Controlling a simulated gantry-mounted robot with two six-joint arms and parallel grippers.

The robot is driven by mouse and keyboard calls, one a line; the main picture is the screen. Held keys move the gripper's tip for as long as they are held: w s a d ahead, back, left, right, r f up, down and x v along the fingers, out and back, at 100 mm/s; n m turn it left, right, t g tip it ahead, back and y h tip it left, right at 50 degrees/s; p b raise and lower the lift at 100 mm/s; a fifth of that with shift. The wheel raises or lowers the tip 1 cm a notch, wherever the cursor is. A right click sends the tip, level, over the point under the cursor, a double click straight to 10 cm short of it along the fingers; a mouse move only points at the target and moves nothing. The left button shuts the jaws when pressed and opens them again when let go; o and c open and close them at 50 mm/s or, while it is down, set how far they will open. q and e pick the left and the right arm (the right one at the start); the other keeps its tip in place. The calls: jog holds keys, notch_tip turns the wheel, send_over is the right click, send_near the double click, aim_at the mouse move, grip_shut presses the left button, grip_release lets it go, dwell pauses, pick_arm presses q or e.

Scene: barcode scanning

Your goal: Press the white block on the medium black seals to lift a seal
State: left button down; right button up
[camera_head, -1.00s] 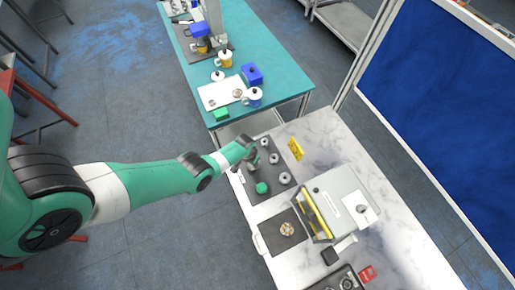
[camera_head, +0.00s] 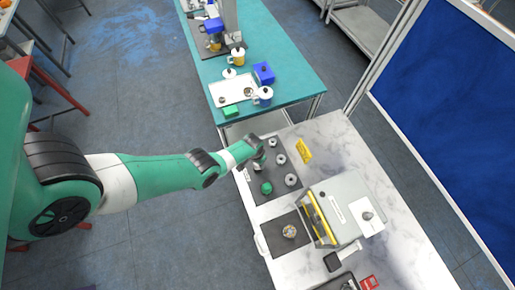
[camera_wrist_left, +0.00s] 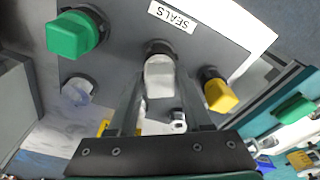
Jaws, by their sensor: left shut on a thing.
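My left gripper (camera_wrist_left: 152,92) is shut on the white block (camera_wrist_left: 160,78), which sits between its two fingers. The block's far end meets or overlaps a black seal (camera_wrist_left: 158,46) on the dark mat; I cannot tell whether it presses into it. The label "SEALS" (camera_wrist_left: 175,15) lies beside that seal. A green block (camera_wrist_left: 73,34) with a black ring round its base stands on the mat, and a yellow block (camera_wrist_left: 219,94) with a dark ring stands on the other side. In the head view my left gripper (camera_head: 258,161) is low over the dark mat (camera_head: 263,171), near the green block (camera_head: 266,188).
Several grey rings (camera_head: 280,159) stand along the mat. A grey machine (camera_head: 335,207) and a second dark mat with a round metal part (camera_head: 290,231) are nearby on the marble table (camera_head: 408,243). A teal table (camera_head: 298,83) with cups stands behind.

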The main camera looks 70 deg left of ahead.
pick_arm(q)
jog(key=shift+f+b, duration=0.75)
jog(key=shift+f, duration=0.05)
dwell(2.1)
